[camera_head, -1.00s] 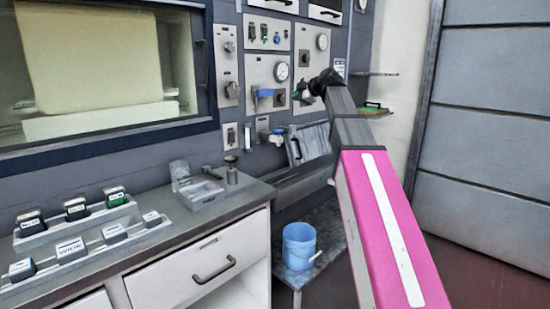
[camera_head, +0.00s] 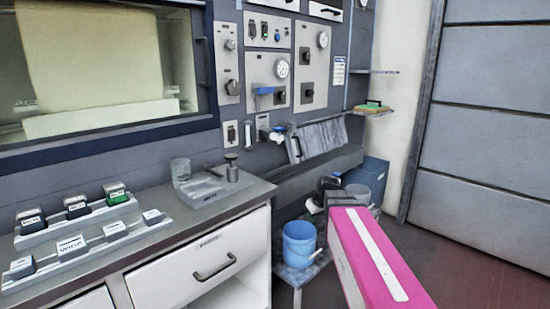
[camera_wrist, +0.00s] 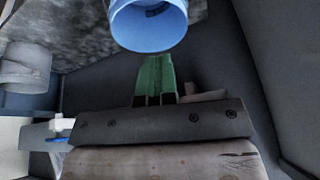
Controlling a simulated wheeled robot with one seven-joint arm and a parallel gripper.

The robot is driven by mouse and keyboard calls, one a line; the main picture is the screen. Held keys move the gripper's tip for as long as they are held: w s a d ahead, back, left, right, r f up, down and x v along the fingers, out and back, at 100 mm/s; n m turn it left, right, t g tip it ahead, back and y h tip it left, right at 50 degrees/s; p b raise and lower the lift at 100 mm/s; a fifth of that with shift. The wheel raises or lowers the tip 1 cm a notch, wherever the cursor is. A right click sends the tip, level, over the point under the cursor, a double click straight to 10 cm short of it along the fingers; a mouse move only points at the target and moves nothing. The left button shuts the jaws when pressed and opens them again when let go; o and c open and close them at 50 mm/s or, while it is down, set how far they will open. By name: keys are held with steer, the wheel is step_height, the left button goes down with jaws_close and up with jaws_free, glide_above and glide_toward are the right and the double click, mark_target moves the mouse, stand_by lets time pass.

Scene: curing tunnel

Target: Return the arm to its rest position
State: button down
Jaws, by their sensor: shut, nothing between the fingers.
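My arm, with its pink link (camera_head: 370,260), reaches in from the lower right in the head view. Its dark far end is low, beside the blue bucket (camera_head: 299,245), and my gripper is not clearly visible there. In the wrist view my gripper (camera_wrist: 154,72) has green fingers that are together, with nothing seen between them. The blue bucket (camera_wrist: 150,24) also shows in the wrist view, just beyond the fingertips; I cannot tell whether they touch it.
The counter (camera_head: 150,248) with label blocks and a grey tray is at left. The control panel (camera_head: 265,75) is at the back. A shelf (camera_head: 368,112) holds a green-topped item. Floor is open at right.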

steer(key=s+d+f+m+g+h, duration=0.2)
steer(key=s+f+m, duration=0.4)
steer(key=s+f, duration=0.7)
steer(key=shift+s+d+f+g+h, duration=0.3)
steer(key=shift+s+d+f+g, duration=0.1)
steer(key=shift+s+d+g, duration=0.6)
steer(key=shift+s+a, duration=0.1)
